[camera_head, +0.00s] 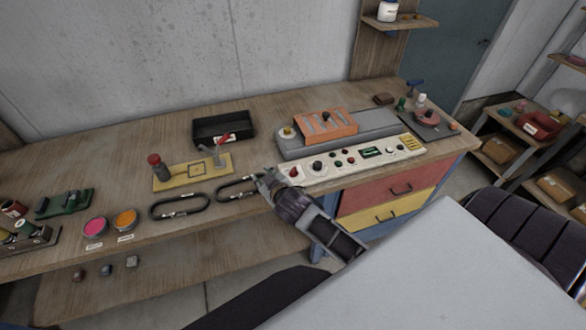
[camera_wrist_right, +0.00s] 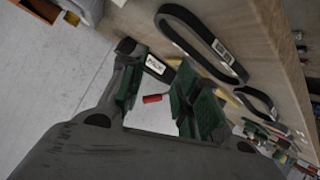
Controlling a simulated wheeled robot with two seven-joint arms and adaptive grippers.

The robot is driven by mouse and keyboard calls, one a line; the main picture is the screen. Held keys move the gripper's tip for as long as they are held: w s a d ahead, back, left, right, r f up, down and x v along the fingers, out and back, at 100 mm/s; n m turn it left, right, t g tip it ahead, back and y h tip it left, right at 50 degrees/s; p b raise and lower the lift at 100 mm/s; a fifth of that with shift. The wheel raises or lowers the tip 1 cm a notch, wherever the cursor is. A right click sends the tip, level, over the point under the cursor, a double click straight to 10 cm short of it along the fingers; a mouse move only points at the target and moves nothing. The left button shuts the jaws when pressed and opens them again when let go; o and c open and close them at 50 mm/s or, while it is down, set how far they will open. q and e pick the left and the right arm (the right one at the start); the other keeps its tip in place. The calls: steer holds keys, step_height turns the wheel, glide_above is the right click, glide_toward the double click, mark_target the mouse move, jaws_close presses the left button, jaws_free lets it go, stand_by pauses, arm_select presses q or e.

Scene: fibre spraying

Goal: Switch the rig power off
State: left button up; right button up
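The cream control panel (camera_head: 350,161) runs along the front of the grey rig (camera_head: 345,135) on the bench, with several knobs, buttons and a small green display (camera_head: 372,152). I cannot tell which control is the rig power. My right gripper (camera_head: 267,180) is just left of the panel's left end, above the bench front edge. In the right wrist view its green-padded fingers (camera_wrist_right: 155,106) are apart and empty. A small red piece (camera_wrist_right: 152,98) shows between them, near a black part with a white label (camera_wrist_right: 155,65), whose text is too small to read. My left gripper is out of view.
Two black belt loops (camera_head: 180,206) lie left of the gripper. A yellow plate (camera_head: 192,173) and a black tray (camera_head: 223,128) sit behind. An orange block (camera_head: 326,124) rests on the rig. Red and yellow drawers (camera_head: 385,190) are below the panel.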

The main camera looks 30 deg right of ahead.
steer(key=w+a+r+n+t+y, duration=0.3)
steer(key=w+a+r+y, duration=0.15)
steer(key=r, duration=0.45)
steer(key=w+a+r+n+t+y, duration=0.3)
steer(key=a+r+n+t, duration=0.15)
steer(key=r, duration=0.45)
steer(key=s+a+r+n+g+y, duration=0.2)
steer(key=s+a+n+g+y, duration=0.1)
steer(key=a+n+g+y, duration=0.3)
steer(key=s+a+r+n+g+y, duration=0.2)
steer(key=a+n+g+y, duration=0.3)
steer(key=n, duration=0.3)
steer(key=s+d+f+n+g+h, duration=0.2)
steer(key=d+f+n+g+h, duration=0.3)
steer(key=d+f+g+h, duration=0.55)
steer(key=w+d+f+m+t+h+p, duration=0.1)
steer(key=d+m+h, duration=0.2)
steer(key=d, duration=1.8)
steer(key=h, duration=0.4)
steer(key=shift+f+t, duration=0.25)
steer(key=shift+t, duration=0.15)
